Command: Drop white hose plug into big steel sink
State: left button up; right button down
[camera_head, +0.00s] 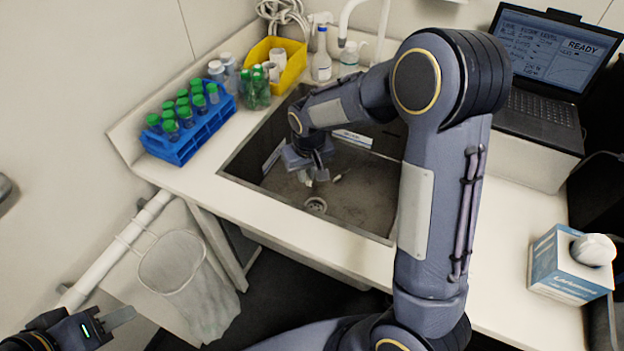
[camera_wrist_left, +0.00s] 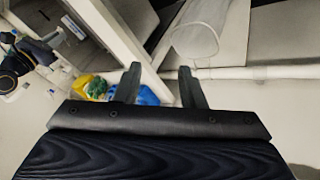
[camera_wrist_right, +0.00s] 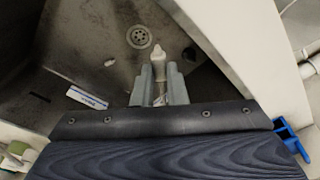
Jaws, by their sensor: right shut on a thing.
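The big steel sink (camera_head: 360,205) is set into the counter in the head view, with a round drain (camera_head: 316,205) in its floor. My right gripper (camera_head: 318,172) is inside the sink's outline, above its floor. In the right wrist view my right gripper (camera_wrist_right: 159,80) is shut on the white hose plug (camera_wrist_right: 158,62), whose narrow tip points toward the drain. In the head view the plug is small and partly hidden by the gripper. My left gripper (camera_head: 108,320) is away at the lower left; in the left wrist view its fingers (camera_wrist_left: 160,86) are apart and empty.
A small white object (camera_wrist_right: 109,62) and a labelled strip (camera_wrist_right: 88,97) lie in the sink. A blue rack (camera_head: 185,140) of green-capped tubes and a yellow bin (camera_head: 290,70) stand beside it. A laptop (camera_head: 540,100) is at right. A lined waste basket (camera_head: 185,270) hangs below the counter.

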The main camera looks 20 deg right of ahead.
pick_arm(q)
jog(key=o, duration=0.3)
notch_tip(320, 180, down, 4)
jog(key=b, duration=0.3)
jog(key=shift+a, duration=0.15)
pick_arm(e)
jog(key=f, duration=0.4)
jog(key=shift+w+a, duration=0.15)
jog(key=shift+w, duration=0.25)
pick_arm(q)
jog(key=o, duration=0.5)
jog(key=shift+w+f+b, duration=0.15)
jog(key=shift+f+b, duration=0.15)
pick_arm(e)
jog(key=w+d+r+m+p, duration=0.2)
jog(key=w+d, duration=0.4)
jog(key=d, duration=0.2)
jog(key=w+d+r+m+p, duration=0.2)
jog(key=w+d, duration=0.5)
jog(key=d, duration=0.2)
pick_arm(q)
jog(key=b, duration=0.3)
jog(key=shift+r+b, duration=0.1)
jog(key=shift+b, duration=0.3)
pick_arm(e)
jog(key=shift+h, duration=0.3)
notch_tip(320, 180, down, 6)
jog(key=shift+s+r, duration=0.1)
jog(key=shift+s, duration=0.05)
